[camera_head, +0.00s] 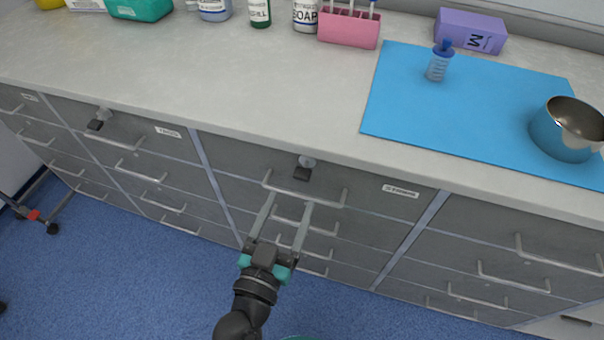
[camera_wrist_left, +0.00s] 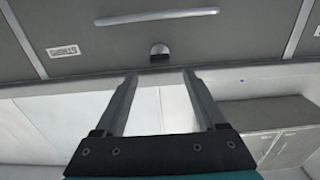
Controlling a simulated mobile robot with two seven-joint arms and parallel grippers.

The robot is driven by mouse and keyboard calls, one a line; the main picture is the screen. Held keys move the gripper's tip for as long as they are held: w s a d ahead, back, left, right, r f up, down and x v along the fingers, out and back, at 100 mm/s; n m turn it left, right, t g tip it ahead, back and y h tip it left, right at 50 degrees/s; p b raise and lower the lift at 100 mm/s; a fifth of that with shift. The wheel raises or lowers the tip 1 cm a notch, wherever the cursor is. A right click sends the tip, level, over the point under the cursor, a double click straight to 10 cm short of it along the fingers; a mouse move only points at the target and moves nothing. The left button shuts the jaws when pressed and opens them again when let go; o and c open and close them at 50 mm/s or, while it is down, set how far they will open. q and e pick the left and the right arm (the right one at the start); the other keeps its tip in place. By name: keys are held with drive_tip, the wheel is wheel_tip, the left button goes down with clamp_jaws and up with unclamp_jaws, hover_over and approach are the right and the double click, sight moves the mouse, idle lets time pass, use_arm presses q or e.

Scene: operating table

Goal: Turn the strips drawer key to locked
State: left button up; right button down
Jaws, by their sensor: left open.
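The key (camera_head: 303,173) is a small dark piece below a grey round lock on the top drawer (camera_head: 355,192) of the middle column, just under the counter edge. A white label (camera_head: 400,191) sits right of it; its text is too blurred to read surely. In the left wrist view the key or lock (camera_wrist_left: 159,50) shows as a small rounded knob between the fingertips' line; how it is turned I cannot tell. My left gripper (camera_head: 289,199) is open and empty, its fingers pointing at the drawer front around the key's level, apart from it. It also shows in the wrist view (camera_wrist_left: 159,73).
A bar handle (camera_head: 325,200) crosses the drawer close to my left fingers. A similar key (camera_head: 95,125) sits on the left column. The counter holds a blue mat (camera_head: 420,120), a metal bowl (camera_head: 565,130), a pink rack (camera_head: 348,28) and bottles.

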sight(300, 180)
use_arm(q)
drive_tip(key=b+x, duration=0.1)
drive_tip(key=x, duration=0.6)
drive_tip(key=shift+w, duration=0.1)
drive_tip(key=shift+w+d, duration=0.15)
drive_tip(key=shift+w, duration=0.35)
use_arm(e)
drive_tip(key=shift+w+d+f, duration=0.25)
drive_tip(key=shift+w+d, duration=0.1)
drive_tip(key=shift+w, duration=0.25)
drive_tip(key=shift+w+d+f, duration=0.2)
drive_tip(key=shift+w+d, duration=0.15)
drive_tip(key=shift+w, duration=0.2)
use_arm(q)
clamp_jaws()
use_arm(e)
drive_tip(key=shift+s, duration=0.35)
